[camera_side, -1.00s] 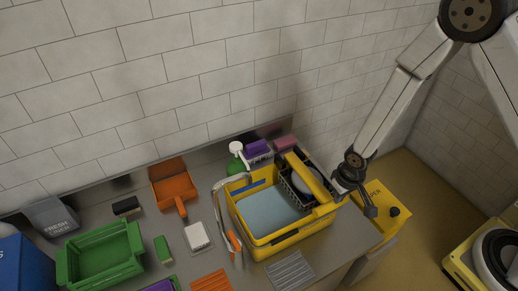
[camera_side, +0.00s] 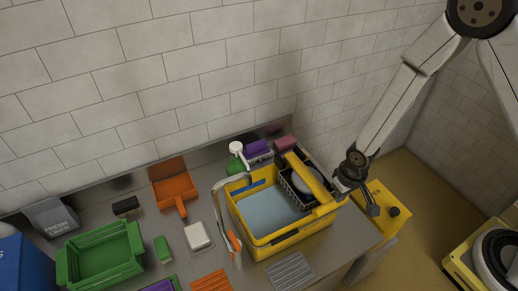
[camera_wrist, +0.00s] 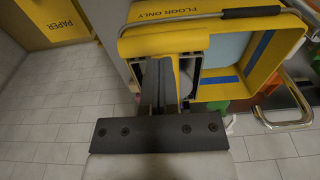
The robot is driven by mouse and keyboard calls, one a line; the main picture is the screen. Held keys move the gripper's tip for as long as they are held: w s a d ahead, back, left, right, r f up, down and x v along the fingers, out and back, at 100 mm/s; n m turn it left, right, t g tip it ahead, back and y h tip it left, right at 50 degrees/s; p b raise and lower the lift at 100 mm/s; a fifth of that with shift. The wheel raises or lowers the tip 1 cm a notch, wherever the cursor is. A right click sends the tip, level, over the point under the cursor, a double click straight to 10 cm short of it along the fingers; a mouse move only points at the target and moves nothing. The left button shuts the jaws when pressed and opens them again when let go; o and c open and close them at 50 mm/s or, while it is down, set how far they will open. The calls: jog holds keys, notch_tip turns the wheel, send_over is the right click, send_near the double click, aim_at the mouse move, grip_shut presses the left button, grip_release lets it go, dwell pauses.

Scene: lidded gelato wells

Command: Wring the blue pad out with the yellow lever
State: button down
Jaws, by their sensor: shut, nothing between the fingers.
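The yellow mop bucket (camera_side: 285,240) stands on the counter with pale blue water in it. A black wringer basket (camera_side: 292,199) sits at its right end. A pale bluish-grey thing (camera_side: 306,183) shows in the basket; I cannot tell if it is the blue pad. The yellow lever (camera_side: 312,180) slants over the basket. My gripper (camera_side: 373,209) is shut and empty, just right of the bucket, apart from the lever in the side view. In the wrist view my gripper (camera_wrist: 158,65) overlaps the yellow wringer end; contact there cannot be told.
A yellow bin marked PAPER (camera_side: 385,225) stands beside the counter, below my gripper. A green crate (camera_side: 100,262), an orange dustpan (camera_side: 173,185) and a green spray bottle (camera_side: 236,163) are on the counter. A metal bucket handle (camera_side: 222,215) hangs at the bucket's left.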

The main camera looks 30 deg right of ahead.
jog(key=s+r, duration=0.8)
jog(key=shift+s, duration=0.35)
jog(key=shift+r, duration=0.1)
jog(key=w+d+r+t, duration=0.1)
jog(key=w+d+r, duration=0.2)
jog(key=d+r, duration=0.3)
notch_tip(320, 180, up, 3)
jog(key=shift+r+t, duration=0.1)
jog(key=shift+t, duration=0.3)
jog(key=shift+w, duration=0.1)
dwell(0.6)
